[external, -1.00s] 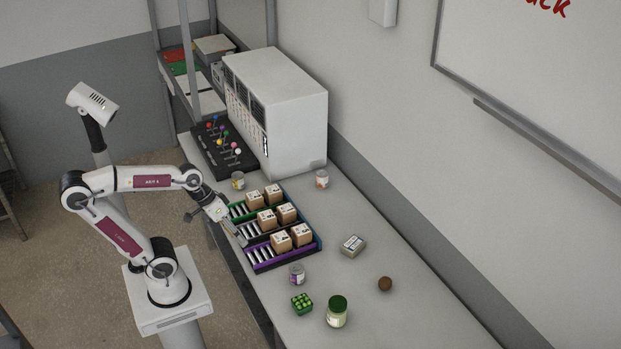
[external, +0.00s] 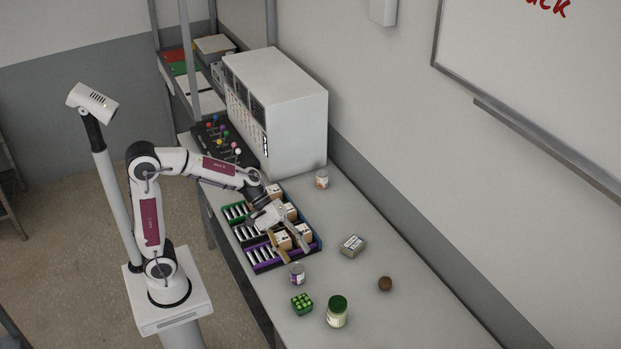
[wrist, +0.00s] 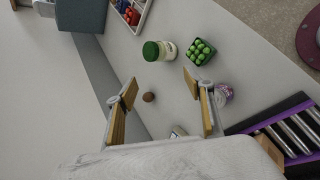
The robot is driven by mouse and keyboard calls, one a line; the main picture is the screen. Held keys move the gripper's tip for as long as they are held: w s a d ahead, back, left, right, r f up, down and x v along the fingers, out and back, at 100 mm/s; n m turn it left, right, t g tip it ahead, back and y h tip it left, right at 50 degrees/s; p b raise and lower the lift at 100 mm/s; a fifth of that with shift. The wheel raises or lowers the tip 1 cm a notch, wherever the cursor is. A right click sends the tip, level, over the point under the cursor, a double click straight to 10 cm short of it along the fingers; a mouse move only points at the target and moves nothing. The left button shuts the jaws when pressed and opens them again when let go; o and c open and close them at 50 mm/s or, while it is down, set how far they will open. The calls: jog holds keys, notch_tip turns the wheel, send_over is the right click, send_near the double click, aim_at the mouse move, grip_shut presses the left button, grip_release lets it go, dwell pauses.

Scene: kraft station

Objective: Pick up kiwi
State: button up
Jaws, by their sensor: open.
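The kiwi (external: 385,284) is a small round brown fruit on the grey table, to the right of the jar and the tin in the external view. In the wrist view the kiwi (wrist: 149,97) shows between the two fingers, farther off beyond their tips. My gripper (external: 290,252) is open and empty, above the colored racks with the cardboard boxes, well apart from the kiwi. In the wrist view its wood-colored fingers (wrist: 160,85) are spread wide.
A green-lidded jar (external: 337,312), a green-topped punnet (external: 302,303), a small can (external: 297,274) and a rectangular tin (external: 352,246) stand near the kiwi. Boxes (external: 303,232) sit on racks below my gripper. The table around the kiwi is clear.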

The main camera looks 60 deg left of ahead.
jog(key=w+d+f+n+h, duration=0.2)
jog(key=w+d+n, duration=0.2)
jog(key=w, duration=0.4)
jog(key=n+t, duration=0.5)
jog(key=n, duration=0.7)
send_near(385, 284)
jog(key=w+f, duration=0.2)
jog(key=f, duration=0.1)
jog(key=shift+d+f, duration=0.1)
jog(key=shift+d, duration=0.1)
jog(key=shift+x, duration=1.35)
jog(key=shift+w+d, duration=0.1)
jog(key=shift+w, duration=0.05)
jog(key=shift+x, duration=2.4)
jog(key=shift+w, duration=0.15)
jog(key=c, duration=1.2)
